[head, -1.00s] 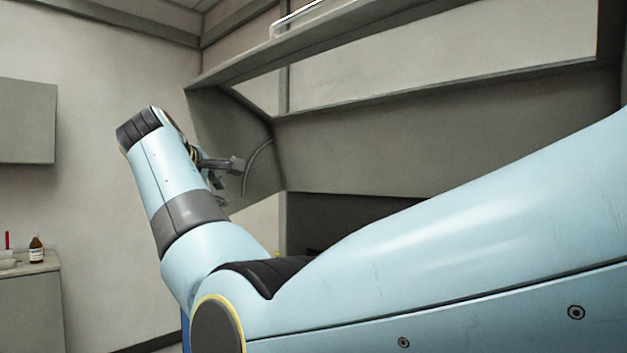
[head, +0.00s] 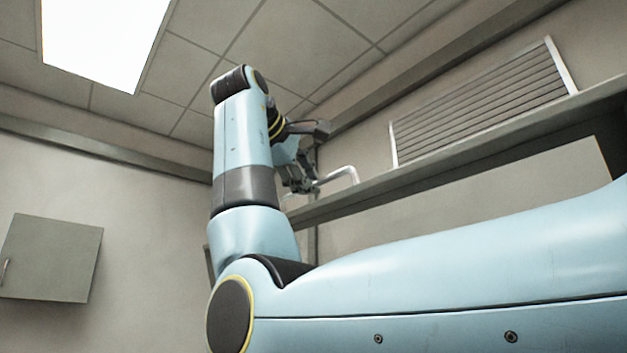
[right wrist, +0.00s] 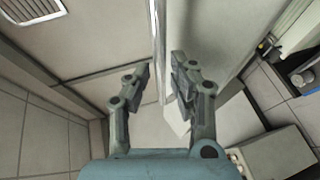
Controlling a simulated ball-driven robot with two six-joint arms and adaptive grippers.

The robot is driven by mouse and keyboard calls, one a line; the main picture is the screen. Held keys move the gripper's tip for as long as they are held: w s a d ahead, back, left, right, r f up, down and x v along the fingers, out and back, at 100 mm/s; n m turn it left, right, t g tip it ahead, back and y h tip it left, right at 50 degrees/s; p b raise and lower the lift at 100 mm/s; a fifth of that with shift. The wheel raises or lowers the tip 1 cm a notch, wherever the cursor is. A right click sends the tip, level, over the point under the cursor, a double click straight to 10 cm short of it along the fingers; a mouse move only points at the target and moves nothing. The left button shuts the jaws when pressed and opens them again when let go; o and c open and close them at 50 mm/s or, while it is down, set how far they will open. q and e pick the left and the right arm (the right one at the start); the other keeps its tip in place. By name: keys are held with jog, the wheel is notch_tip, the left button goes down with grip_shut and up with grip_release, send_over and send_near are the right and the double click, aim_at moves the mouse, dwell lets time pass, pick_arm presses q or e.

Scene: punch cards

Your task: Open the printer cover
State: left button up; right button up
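The printer cover (head: 470,182) appears to be the long grey panel crossing the head view from the right. A pale bar handle (head: 345,170) stands on its upper edge at the left end. My right gripper (head: 306,186) is beside this handle, at its left end; whether they touch cannot be told. In the right wrist view my right gripper (right wrist: 160,82) has its two fingers apart. A thin pale bar or edge (right wrist: 157,50) runs down between them, with a grey panel (right wrist: 205,40) to the right. My left gripper is not in view.
A slatted vent (head: 480,100) is on the wall behind the cover. A grey wall cabinet (head: 50,258) hangs at the left. A ceiling lamp (head: 105,38) is above. The space left of my right arm looks clear.

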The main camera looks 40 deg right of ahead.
jog(key=shift+p+x, duration=0.3)
jog(key=shift+x, duration=1.15)
jog(key=shift+w, duration=0.1)
grip_shut()
